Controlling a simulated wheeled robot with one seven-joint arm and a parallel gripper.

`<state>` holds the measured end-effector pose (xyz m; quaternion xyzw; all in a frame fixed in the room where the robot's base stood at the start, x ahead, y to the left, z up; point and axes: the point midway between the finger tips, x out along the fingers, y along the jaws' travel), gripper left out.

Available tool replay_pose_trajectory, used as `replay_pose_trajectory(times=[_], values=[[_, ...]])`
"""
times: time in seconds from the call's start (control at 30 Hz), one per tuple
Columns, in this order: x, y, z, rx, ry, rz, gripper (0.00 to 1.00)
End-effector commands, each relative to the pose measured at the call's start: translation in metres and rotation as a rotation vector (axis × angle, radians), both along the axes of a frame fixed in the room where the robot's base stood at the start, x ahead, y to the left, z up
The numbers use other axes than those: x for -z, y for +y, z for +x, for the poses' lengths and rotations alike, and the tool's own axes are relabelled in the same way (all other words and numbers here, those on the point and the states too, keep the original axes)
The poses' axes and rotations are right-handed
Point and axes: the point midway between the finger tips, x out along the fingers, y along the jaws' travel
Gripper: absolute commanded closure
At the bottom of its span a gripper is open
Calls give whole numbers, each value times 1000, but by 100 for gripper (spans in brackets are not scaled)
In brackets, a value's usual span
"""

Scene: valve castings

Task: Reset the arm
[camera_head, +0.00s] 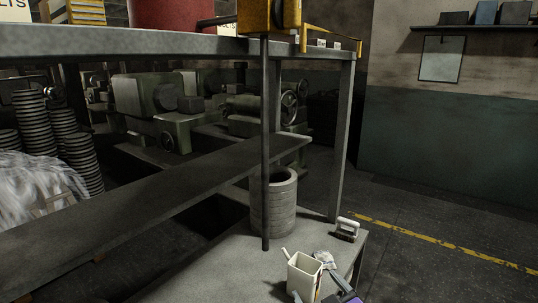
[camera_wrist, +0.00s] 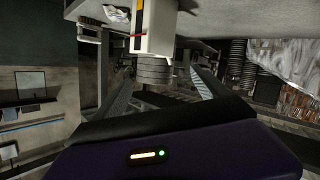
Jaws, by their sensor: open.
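My gripper (camera_wrist: 162,72) is open. Its two dark fingers spread apart in the wrist view, with nothing seen held between them. In the head view only a small part of my gripper (camera_head: 316,285) shows at the bottom edge, close to a white open-topped container (camera_head: 303,277). That container stands upright on the low grey shelf. A white box-like thing (camera_wrist: 155,28), seemingly the same container, shows past the fingertips in the wrist view, which looks upside down. I cannot tell whether a finger touches it.
The low shelf (camera_head: 215,270) also bears a ribbed grey cylinder (camera_head: 273,205), a brush-like block (camera_head: 347,229) and a crumpled pale thing (camera_head: 325,258). A tabletop (camera_head: 180,42), a slanting plank (camera_head: 150,190) and an upright rod (camera_head: 265,150) stand above. Floor (camera_head: 440,240) at right is clear.

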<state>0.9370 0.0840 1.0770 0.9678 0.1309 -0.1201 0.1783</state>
Motion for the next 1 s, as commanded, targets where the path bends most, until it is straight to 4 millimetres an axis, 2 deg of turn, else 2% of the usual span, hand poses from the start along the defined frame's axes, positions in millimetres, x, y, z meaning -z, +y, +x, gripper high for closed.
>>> replay_pose_trajectory(times=[0.03, 0.13, 0.37, 0.5, 0.8, 1.0], values=[[9, -1, -19, 28, -21, 54, 16], [15, -8, -53, 85, -75, 155, 16], [22, -29, -140, 194, -176, 328, 16], [23, -44, -197, 245, -221, 394, 16], [18, -69, -313, 306, -257, 446, 16], [18, -80, -382, 315, -207, 405, 16]])
